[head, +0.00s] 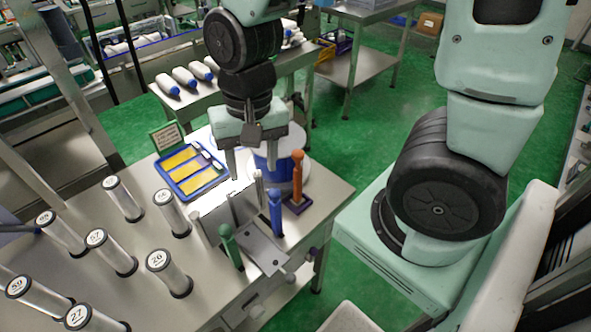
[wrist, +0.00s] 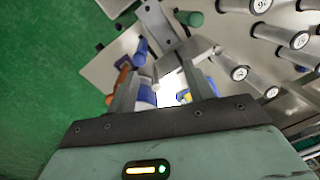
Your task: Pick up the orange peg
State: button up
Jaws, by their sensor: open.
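The orange peg (head: 297,176) stands upright in a small purple base (head: 298,204) near the right edge of the steel table. In the wrist view the orange peg (wrist: 122,74) shows at the left, partly hidden beside the left finger. My gripper (head: 251,172) is open and points down, left of the orange peg and apart from it. The wrist view shows nothing held between its fingers (wrist: 160,88). A blue peg (head: 275,212) and a green peg (head: 231,246) stand nearer the front, by a grey metal bracket (head: 262,250).
A white and blue round item (head: 290,138) stands behind my gripper, partly hidden. A blue tray (head: 207,185) with yellow pieces lies to the left. Several numbered clear cylinders (head: 122,198) stand on the left part of the table (head: 138,262).

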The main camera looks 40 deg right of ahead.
jog(key=w+d+r+m+h+p, duration=0.1)
jog(key=w+d+r+m+p, duration=0.1)
jog(key=d+r+m+p, duration=0.25)
jog(key=w+d+r+m+p, duration=0.1)
jog(key=d+r+m+p, duration=0.1)
jog(key=d+m+p, duration=0.35)
jog(key=b, duration=0.1)
send_over(298, 168)
jog(key=w, duration=0.1)
jog(key=shift+m, duration=0.4)
notch_tip(298, 168, down, 13)
jog(key=shift+r, duration=0.1)
jog(key=shift+s+d+f+p, duration=0.15)
jog(key=shift+f+p, duration=0.35)
jog(key=shift+f, duration=0.4)
jog(key=shift+s+d+f+p, duration=0.15)
jog(key=shift+f+p, duration=0.3)
jog(key=shift+f, duration=0.45)
jog(key=shift+a+f, duration=0.1)
jog(key=shift+f, duration=0.7)
grip_shut()
